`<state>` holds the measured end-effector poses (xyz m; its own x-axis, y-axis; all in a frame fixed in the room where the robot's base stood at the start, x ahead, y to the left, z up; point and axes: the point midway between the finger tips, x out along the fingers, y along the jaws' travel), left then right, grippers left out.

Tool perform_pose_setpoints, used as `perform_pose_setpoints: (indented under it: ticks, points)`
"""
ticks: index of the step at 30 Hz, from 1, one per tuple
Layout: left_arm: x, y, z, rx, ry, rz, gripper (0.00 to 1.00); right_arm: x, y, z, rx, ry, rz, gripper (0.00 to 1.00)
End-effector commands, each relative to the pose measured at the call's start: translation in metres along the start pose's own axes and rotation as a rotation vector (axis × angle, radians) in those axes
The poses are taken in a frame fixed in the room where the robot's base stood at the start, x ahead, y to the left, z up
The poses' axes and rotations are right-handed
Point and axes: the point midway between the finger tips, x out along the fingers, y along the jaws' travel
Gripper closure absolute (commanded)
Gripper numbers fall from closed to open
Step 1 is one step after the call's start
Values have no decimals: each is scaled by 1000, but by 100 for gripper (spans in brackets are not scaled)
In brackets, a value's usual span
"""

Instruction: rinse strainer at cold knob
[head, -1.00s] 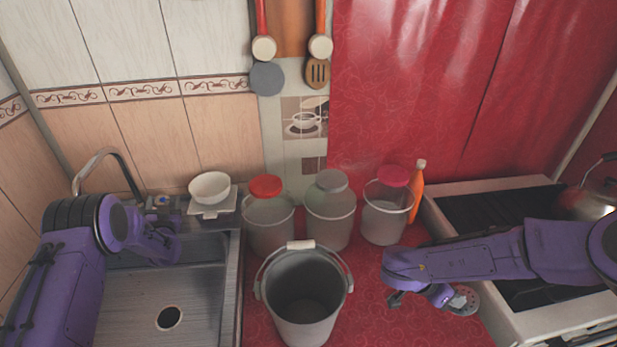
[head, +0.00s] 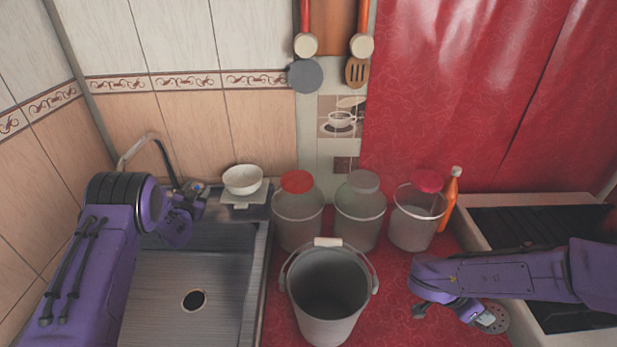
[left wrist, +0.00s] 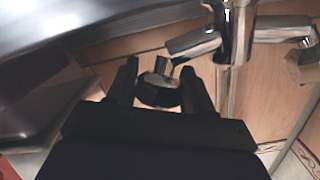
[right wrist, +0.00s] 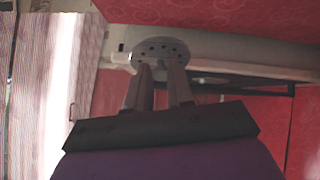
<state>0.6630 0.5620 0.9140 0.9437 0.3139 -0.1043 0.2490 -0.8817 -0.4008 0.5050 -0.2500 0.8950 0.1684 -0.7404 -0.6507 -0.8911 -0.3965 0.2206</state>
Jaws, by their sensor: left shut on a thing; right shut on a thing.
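The strainer (head: 493,318) is a grey round disc with holes. My right gripper (head: 472,312) is shut on it and holds it over the red counter, right of the bucket. In the right wrist view the strainer (right wrist: 160,48) sits at the fingertips, its perforated face showing. My left gripper (head: 194,196) is at the back of the sink, beside the faucet (head: 150,142). In the left wrist view its fingers are shut on a dark round knob (left wrist: 158,90). A small blue mark shows at the knob in the head view, partly hidden by the gripper. No running water is visible.
The steel sink (head: 215,265) is empty, with a dark drain hole. A grey bucket (head: 330,285) stands between sink and strainer. Three lidded containers (head: 298,220) and an orange bottle (head: 451,200) line the back. A white bowl (head: 243,180) sits behind the sink. A stove (head: 540,225) is at right.

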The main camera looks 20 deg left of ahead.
Motion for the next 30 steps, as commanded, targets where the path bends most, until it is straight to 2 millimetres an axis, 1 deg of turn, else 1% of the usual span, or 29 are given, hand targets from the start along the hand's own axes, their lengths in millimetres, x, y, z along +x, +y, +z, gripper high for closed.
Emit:
perform_pose_setpoints:
  ticks: [8,9,11,19,22,26,30]
  points:
    - [0,0,0,5,-1,12,79,0,0,0,0,0,0,100]
    - [0,0,0,5,-1,12,45,0,0,0,0,0,0,100]
    - [0,0,0,5,-1,11,27,0,0,0,0,0,0,100]
    - [0,0,0,5,-1,11,27,0,0,0,0,0,0,100]
    - [-5,0,0,5,-2,12,27,0,0,1,0,0,0,100]
    - [-27,1,0,4,-3,13,27,2,-1,2,0,0,0,100]
    - [-61,0,1,4,-3,12,27,6,-2,6,0,0,0,100]
